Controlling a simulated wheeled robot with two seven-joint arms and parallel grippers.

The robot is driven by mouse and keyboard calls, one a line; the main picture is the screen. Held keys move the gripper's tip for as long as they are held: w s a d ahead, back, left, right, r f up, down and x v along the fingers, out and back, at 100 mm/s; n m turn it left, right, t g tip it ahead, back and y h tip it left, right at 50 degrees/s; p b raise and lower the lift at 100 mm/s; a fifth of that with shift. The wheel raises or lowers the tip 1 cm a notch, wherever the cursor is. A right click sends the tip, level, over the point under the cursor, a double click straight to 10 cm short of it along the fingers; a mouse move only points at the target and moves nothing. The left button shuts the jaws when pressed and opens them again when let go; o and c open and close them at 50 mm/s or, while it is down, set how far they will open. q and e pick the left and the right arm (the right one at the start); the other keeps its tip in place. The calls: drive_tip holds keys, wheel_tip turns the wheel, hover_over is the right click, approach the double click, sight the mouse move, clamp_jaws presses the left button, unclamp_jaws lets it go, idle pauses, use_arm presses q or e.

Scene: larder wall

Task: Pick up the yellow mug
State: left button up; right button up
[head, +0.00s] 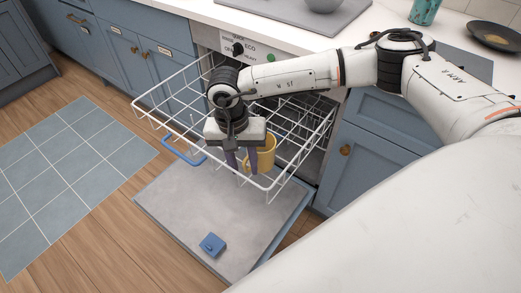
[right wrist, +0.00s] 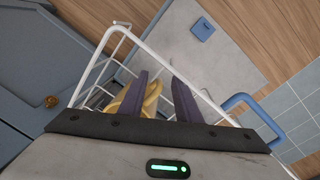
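The yellow mug (head: 267,154) stands in the white wire dishwasher rack, near its front right corner. My right gripper (head: 242,168) points down at the mug's left side in the head view. One finger overlaps the mug's body. In the right wrist view, my right gripper (right wrist: 160,78) has its two fingers apart. The mug's yellow handle (right wrist: 153,94) shows between them, with a gap to the right-hand finger. The rest of the mug (right wrist: 123,98) is partly hidden behind the left-hand finger. My left gripper is out of view.
The wire rack (head: 168,121) is pulled out over the open dishwasher door (head: 190,205). A blue block-like tablet (head: 212,244) lies on the door. The rack's blue handle (head: 183,154) is at its front. Counter and blue cabinets (head: 362,170) lie behind and right.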

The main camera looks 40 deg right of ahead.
clamp_jaws()
idle(0.6)
